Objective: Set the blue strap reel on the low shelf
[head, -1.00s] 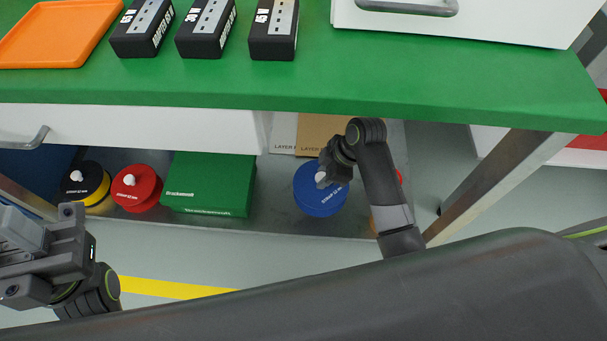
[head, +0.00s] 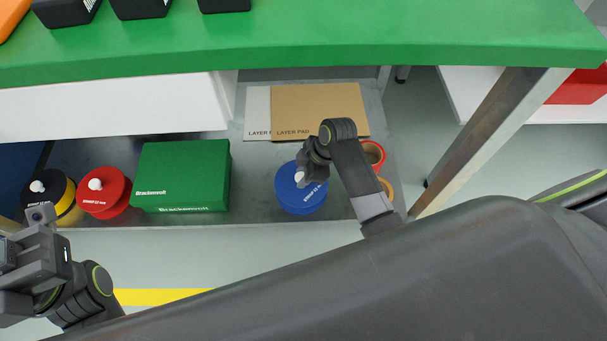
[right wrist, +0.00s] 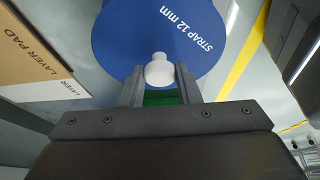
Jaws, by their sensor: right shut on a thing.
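The blue strap reel (head: 302,196) is at the right part of the low grey metal shelf (head: 255,180) under the green-topped table. My right gripper (head: 304,175) is over the reel and shut on its white knob. The right wrist view shows the knob (right wrist: 159,70) between my two fingers and the blue reel (right wrist: 150,35) beyond them, lettered "STRAP 12 mm". I cannot tell whether the reel's underside touches the shelf. My left gripper (head: 38,225) is at the lower left, in front of the shelf; its jaw opening cannot be made out.
On the shelf stand a yellow-black reel (head: 66,197), a red reel (head: 104,192), a green box (head: 185,170) and brown layer pads (head: 315,108). Red and orange rolls (head: 374,153) lie right of my right gripper. The green tabletop (head: 330,40) overhangs above; a metal leg (head: 490,135) stands right.

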